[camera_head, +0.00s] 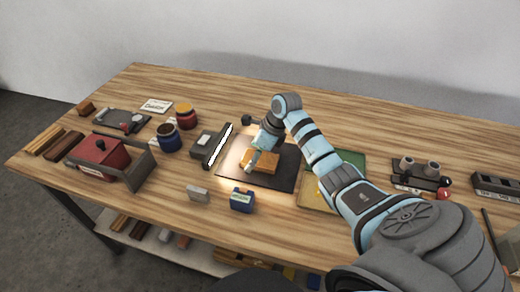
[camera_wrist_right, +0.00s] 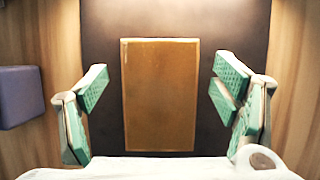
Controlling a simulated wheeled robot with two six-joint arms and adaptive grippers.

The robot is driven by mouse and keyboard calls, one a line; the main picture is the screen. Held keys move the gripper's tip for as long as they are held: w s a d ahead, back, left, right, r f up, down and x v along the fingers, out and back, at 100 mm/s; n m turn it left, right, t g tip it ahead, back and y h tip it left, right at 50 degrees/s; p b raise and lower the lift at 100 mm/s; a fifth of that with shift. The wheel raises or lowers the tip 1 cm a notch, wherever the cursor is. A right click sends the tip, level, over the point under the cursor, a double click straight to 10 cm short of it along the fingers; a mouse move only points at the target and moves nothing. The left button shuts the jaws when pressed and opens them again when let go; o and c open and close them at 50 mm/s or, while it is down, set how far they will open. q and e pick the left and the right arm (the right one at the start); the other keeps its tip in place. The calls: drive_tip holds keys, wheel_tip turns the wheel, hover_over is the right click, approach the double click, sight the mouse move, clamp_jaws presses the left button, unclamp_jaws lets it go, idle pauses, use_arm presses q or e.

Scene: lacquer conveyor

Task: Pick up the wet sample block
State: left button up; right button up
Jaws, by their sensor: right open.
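The sample block (camera_head: 262,167) is a flat, orange-brown rectangle with a glossy top. It lies on a dark mat (camera_head: 282,181) near the middle of the table, under bright light. In the right wrist view the block (camera_wrist_right: 160,95) sits upright in the picture, centred between the fingers. My right gripper (camera_wrist_right: 160,98) is open, with a green pad on each side of the block and a gap on both sides. In the head view my right gripper (camera_head: 258,153) is over the block and partly hides it. My left gripper is not in view.
A lamp-like bar (camera_head: 220,146) stands left of the mat. A blue box (camera_head: 242,200) and a small grey block (camera_head: 198,193) are in front. Green and yellow mats (camera_head: 318,195) lie to the right. Red and blue jars (camera_head: 169,137) and a red box (camera_head: 100,157) are at left.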

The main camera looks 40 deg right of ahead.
drive_tip(key=shift+r, duration=0.1)
drive_tip(key=shift+f, duration=0.3)
idle(0.4)
drive_tip(key=shift+s, duration=0.15)
drive_tip(key=c, duration=1.3)
